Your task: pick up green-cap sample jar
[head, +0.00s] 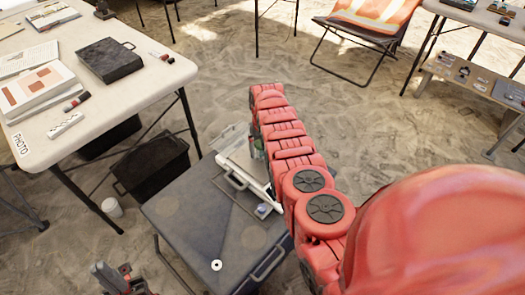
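A small greenish thing (258,144), perhaps the green-cap sample jar, shows at the edge of my red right arm, by a white tray (238,170) on the dark grey table. The arm covers most of it, so I cannot be sure what it is. My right arm reaches from the lower right across the tray. Its gripper is hidden behind the arm links, so I cannot see whether it holds anything. My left gripper (112,278) is low at the bottom left, in front of the grey table. It is cut off by the frame, and its opening is unclear.
The dark grey table (185,225) bears a small white ring (216,265). A white table (110,85) at left holds a black case (108,60) and open books. A black crate (152,168) and white cup (112,207) are on the sand. A folding chair (365,30) stands behind.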

